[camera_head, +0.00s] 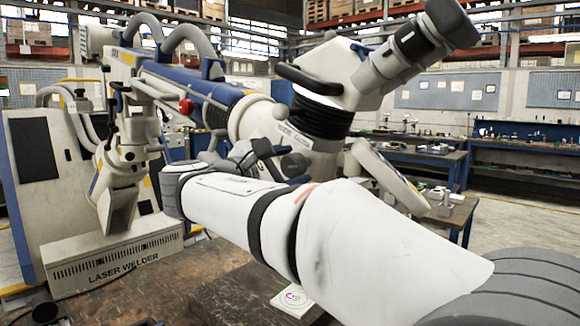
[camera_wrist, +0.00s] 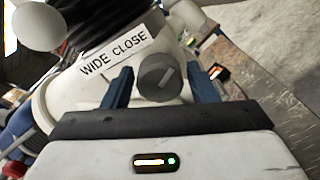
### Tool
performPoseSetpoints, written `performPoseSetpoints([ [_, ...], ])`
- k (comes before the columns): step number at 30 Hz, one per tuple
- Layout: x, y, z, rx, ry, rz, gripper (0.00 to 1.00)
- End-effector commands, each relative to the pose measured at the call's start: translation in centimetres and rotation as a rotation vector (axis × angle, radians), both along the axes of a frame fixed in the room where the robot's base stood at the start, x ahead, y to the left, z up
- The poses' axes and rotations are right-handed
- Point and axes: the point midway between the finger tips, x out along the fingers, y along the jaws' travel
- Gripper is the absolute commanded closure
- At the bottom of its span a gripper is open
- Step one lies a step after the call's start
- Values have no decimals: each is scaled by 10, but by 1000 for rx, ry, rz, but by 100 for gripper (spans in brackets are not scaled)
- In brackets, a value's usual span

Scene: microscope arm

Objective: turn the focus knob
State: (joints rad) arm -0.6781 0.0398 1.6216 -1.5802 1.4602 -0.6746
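In the head view, a dark round knob (camera_head: 295,165) shows at my gripper (camera_head: 284,164), below the black bellows of the microscope head (camera_head: 345,75). My wrist partly hides this area.
A label reading "WIDE CLOSE" (camera_wrist: 113,52) is beside the knob. A large blue and white machine arm (camera_head: 200,90) runs behind, above a box marked "LASER WELDER" (camera_head: 115,262). A worn brown table (camera_head: 150,295) lies below. Blue workbenches (camera_head: 520,145) stand at the back right.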

Motion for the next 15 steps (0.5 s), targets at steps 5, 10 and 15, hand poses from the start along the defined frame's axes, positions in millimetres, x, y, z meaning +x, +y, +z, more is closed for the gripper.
performPoseSetpoints([
  [5, 0, 0, 0, -1, -1, 1, 35],
  [10, 0, 0, 0, -1, -1, 1, 35],
  [15, -9, 11, 1, 0, 0, 4, 35],
])
